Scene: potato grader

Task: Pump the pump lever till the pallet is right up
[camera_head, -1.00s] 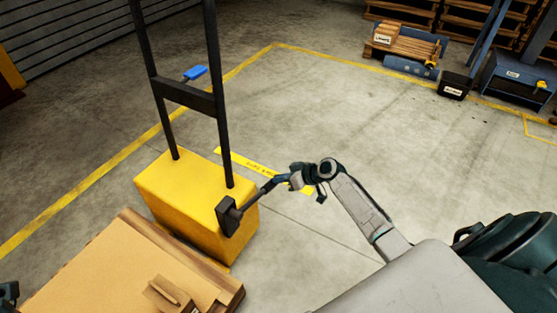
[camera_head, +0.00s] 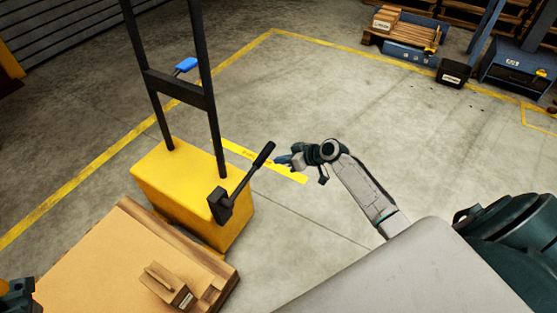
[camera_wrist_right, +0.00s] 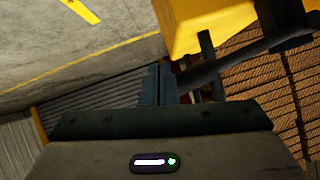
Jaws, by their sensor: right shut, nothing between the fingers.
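The black pump lever (camera_head: 248,174) slants up and right from its bracket on the yellow lift body (camera_head: 190,190). My right gripper (camera_head: 281,160) is shut and empty, just right of the lever's grip end, seemingly with a small gap. In the right wrist view its closed fingers (camera_wrist_right: 159,85) show beside a dark bar, apparently the lever (camera_wrist_right: 235,62).
A black upright frame (camera_head: 180,90) rises from the yellow body, with a blue piece (camera_head: 187,64) behind it. Yellow lines mark the floor. A loaded pallet (camera_head: 405,28), a black bin (camera_head: 453,74) and a blue unit stand far right. The middle floor is clear.

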